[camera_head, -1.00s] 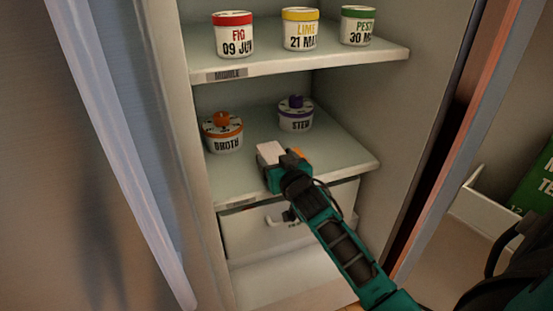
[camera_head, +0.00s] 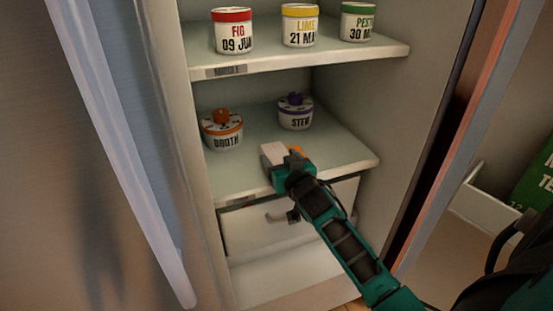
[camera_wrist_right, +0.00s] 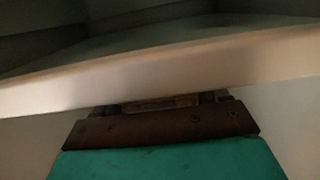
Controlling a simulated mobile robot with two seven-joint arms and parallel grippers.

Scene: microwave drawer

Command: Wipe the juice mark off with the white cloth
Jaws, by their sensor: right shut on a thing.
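My right gripper (camera_head: 285,155) reaches over the front of the lower shelf (camera_head: 235,170) in the head view. It is shut on a small white piece, which looks like the white cloth (camera_head: 272,152), held at or just above the shelf surface; contact cannot be told. A small orange patch (camera_head: 296,150) shows beside the gripper; whether it is the juice mark or part of the gripper is unclear. In the right wrist view the shelf's front edge (camera_wrist_right: 160,75) hides the fingertips and cloth. My left gripper is not in view.
An orange-lidded BROTH jar (camera_head: 221,132) and a purple-lidded STEW jar (camera_head: 295,113) stand farther back on the same shelf. The middle shelf (camera_head: 300,60) above holds FIG, LIME and PEST jars. A white drawer (camera_head: 250,235) is below. Cabinet walls flank both sides.

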